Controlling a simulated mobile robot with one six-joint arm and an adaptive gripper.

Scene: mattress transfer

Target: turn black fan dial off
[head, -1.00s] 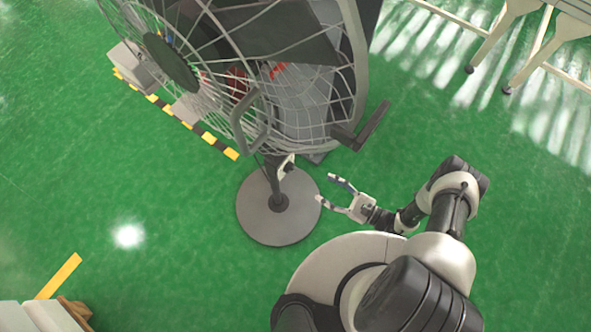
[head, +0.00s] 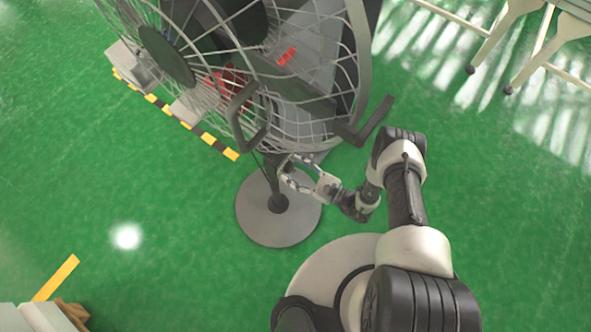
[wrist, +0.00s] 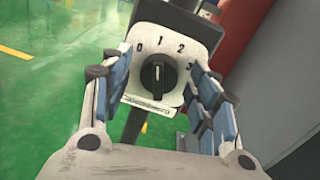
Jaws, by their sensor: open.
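The black fan dial (wrist: 158,78) sits on a pale plate (wrist: 140,51) marked 0, 1, 2 and 3, on the fan's post. The dial's white line points up, close to the 1. In the wrist view my gripper (wrist: 157,82) is open, with one finger on each side of the plate and the dial between them. I cannot tell if the fingers touch it. In the head view my gripper (head: 286,172) is at the fan's post, below the cage. The large fan (head: 255,75) stands on a round grey base (head: 262,222). The dial is hidden in the head view.
A grey fan handle (head: 372,125) sticks out above my arm. A red surface (wrist: 243,25) and a grey panel (wrist: 280,85) fill the right of the wrist view. Yellow and black floor tape (head: 205,136) runs behind the fan. Green floor lies clear to the left.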

